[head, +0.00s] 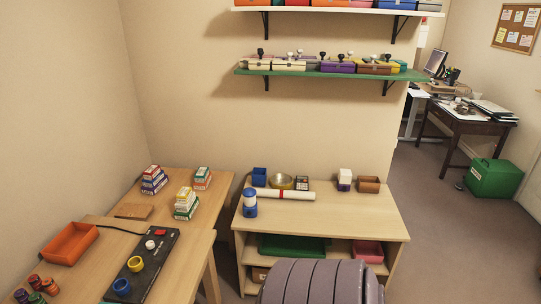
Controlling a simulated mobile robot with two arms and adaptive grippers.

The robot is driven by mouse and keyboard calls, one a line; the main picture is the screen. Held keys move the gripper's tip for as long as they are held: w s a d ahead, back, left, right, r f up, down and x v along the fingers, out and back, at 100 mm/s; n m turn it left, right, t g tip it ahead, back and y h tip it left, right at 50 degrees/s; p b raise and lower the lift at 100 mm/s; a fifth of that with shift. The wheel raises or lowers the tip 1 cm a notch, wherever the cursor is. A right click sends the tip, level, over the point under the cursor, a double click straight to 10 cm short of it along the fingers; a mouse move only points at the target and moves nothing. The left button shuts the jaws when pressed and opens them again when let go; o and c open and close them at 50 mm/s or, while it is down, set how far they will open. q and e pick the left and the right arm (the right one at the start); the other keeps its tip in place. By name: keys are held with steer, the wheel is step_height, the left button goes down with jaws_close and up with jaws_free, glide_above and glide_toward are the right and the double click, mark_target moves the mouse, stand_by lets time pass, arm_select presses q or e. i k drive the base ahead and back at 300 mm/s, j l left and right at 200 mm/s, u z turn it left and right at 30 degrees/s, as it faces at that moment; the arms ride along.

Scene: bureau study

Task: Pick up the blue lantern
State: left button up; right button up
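The blue lantern (250,203), with a blue top and base and a pale middle, stands upright on the front left part of the low wooden shelf table (345,220). Neither of my grippers shows in the head view.
Behind the lantern are a blue box (259,177), a brass bowl (281,181) and a small dark box. A white-topped stack and a brown box (369,184) stand to the right. A grey-purple ribbed object (318,281) stands in front. The right front tabletop is clear.

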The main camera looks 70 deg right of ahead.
mark_target(249, 204)
steer(key=z, duration=2.2)
steer(key=i+l, duration=0.1)
steer(key=i, duration=0.5)
steer(key=i+l+u, duration=0.1)
steer(key=i, duration=0.5)
